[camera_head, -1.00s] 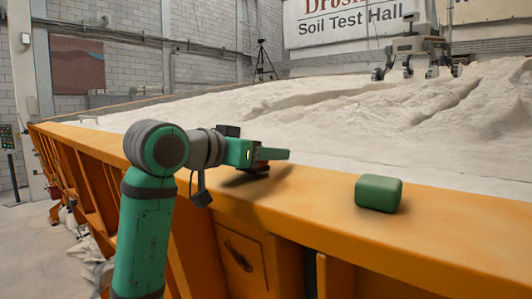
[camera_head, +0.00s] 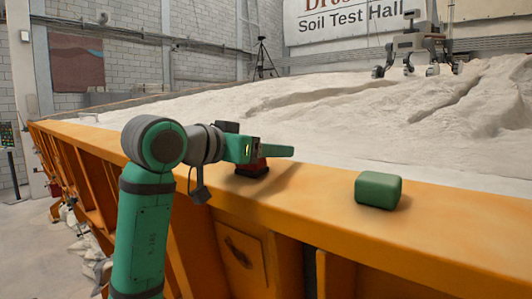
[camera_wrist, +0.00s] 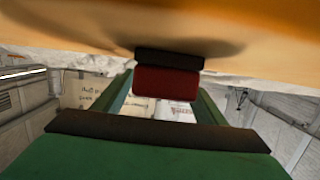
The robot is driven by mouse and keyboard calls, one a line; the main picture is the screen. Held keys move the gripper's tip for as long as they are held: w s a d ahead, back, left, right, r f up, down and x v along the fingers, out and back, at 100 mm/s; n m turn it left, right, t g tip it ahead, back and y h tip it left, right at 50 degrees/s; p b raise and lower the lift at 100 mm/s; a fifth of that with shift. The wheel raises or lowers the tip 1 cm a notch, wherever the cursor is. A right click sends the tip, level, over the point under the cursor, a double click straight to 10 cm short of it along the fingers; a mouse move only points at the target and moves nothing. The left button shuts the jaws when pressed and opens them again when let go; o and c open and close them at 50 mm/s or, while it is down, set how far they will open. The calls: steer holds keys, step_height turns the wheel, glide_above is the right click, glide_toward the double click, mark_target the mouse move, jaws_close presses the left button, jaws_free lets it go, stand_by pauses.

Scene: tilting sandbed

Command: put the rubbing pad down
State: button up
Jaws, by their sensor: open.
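The rubbing pad, a small block with a red upper part and a dark underside, is on the orange ledge (camera_head: 320,190) below my gripper (camera_head: 280,151). In the wrist view the rubbing pad (camera_wrist: 167,82) shows its dark side against the ledge, with a shadow around it, and appears to rest there. My gripper (camera_wrist: 165,100) is open, its green fingers spread left and right of the red part. Whether a finger still touches the pad cannot be told. In the head view the gripper partly covers the pad (camera_head: 248,171).
A green rounded block (camera_head: 378,190) sits on the ledge to the right, with bare ledge between it and my gripper. Pale sand (camera_head: 330,115) fills the bed behind the ledge. A wheeled rover (camera_head: 415,48) stands far back on the sand.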

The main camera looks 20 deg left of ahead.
steer(key=v, duration=1.1)
steer(key=shift+s+a, duration=0.15)
steer(key=shift+s, duration=0.2)
